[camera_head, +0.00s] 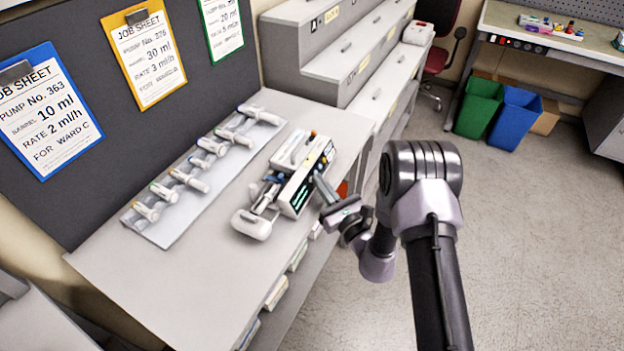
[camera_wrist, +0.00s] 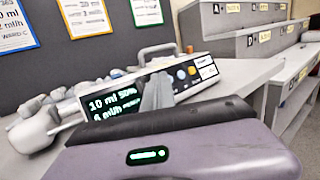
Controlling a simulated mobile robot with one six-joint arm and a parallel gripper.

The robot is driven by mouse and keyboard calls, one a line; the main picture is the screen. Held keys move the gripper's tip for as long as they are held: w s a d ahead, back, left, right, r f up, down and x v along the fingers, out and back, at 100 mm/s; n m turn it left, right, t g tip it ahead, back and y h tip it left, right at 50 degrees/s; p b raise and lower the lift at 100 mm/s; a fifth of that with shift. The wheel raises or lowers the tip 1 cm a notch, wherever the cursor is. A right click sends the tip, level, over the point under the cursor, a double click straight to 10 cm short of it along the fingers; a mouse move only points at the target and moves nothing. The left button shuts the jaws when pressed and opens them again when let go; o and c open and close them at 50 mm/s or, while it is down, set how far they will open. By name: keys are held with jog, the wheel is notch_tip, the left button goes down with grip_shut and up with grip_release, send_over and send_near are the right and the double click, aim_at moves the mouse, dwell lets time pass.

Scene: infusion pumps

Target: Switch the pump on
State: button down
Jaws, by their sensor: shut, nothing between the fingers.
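The pump (camera_head: 301,194) is a white unit with a lit front panel, standing near the right edge of the grey bench, a syringe at its left end. In the wrist view the pump's display (camera_wrist: 108,105) shows green text reading about "10 ml" over a "ml/h" line. Right of it are a blue button (camera_wrist: 181,74) and other small controls. My gripper (camera_head: 319,180) is shut and empty, its fingertips at the front panel; the fingers (camera_wrist: 157,92) cover the panel between display and blue button. I cannot tell whether they touch it.
A pale rack (camera_head: 165,228) with several syringes lies left of the pump on the bench (camera_head: 215,290). Job sheets hang on the dark board behind. Stepped grey drawers (camera_head: 330,65) stand beyond the bench. The floor to the right is clear up to green and blue bins.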

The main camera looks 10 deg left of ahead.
jog(key=shift+d, duration=0.1)
jog(key=shift+s+d+r, duration=0.2)
jog(key=shift+d+r, duration=0.1)
jog(key=shift+d, duration=0.2)
jog(key=d, duration=0.1)
jog(key=s+d+r, duration=0.1)
jog(key=d, duration=0.1)
jog(key=d+r, duration=0.1)
jog(key=shift+s+d, duration=0.2)
jog(key=shift+r, duration=0.1)
dwell(0.8)
